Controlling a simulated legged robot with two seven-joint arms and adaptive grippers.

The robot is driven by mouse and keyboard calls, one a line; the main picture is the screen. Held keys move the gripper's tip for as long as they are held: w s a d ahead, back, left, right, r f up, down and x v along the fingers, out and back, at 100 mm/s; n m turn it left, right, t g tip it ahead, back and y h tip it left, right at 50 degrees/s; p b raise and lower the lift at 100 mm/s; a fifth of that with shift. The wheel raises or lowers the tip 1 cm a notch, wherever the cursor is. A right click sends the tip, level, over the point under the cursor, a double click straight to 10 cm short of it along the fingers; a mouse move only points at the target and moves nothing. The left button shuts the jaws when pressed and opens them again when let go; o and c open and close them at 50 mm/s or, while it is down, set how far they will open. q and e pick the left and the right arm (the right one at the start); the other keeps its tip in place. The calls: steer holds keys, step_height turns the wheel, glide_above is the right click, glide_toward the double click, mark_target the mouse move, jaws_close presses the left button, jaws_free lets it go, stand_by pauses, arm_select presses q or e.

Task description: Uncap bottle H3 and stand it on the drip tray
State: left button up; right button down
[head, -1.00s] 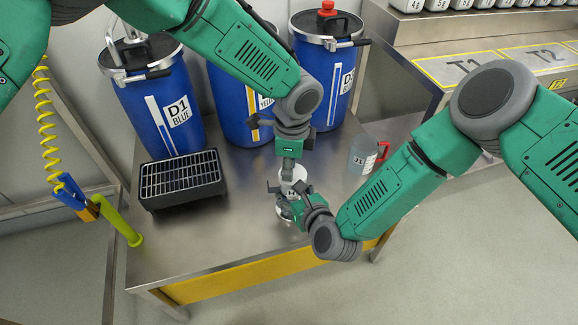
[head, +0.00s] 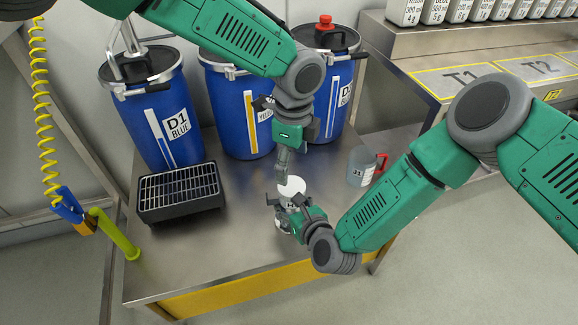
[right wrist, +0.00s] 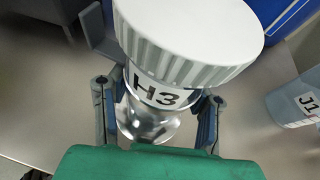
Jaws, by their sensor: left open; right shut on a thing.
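I cannot tell whether the cap is loose. My right gripper also shows in the head view (head: 288,210), low over the front of the table. My left gripper (head: 283,168) is open and empty just above the cap. The black drip tray (head: 182,212) with its metal grille stands empty at the table's left.
Blue drums stand along the back, including D1 (head: 158,115). A grey jug J1 with a red handle (head: 361,166) stands right of the bottle. A lime-green pipe (head: 122,240) is at the left edge. Bare steel table (head: 235,245) lies between tray and bottle.

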mark_target(292, 185)
arm_select(q)
steer(key=shift+f+m, duration=0.1)
steer(key=shift+m, duration=0.2)
step_height(292, 185, down, 8)
steer(key=shift+r, duration=0.25)
steer(key=c, duration=1.2)
steer(key=n, duration=0.3)
steer(key=o, duration=1.3)
steer(key=shift+c, duration=0.2)
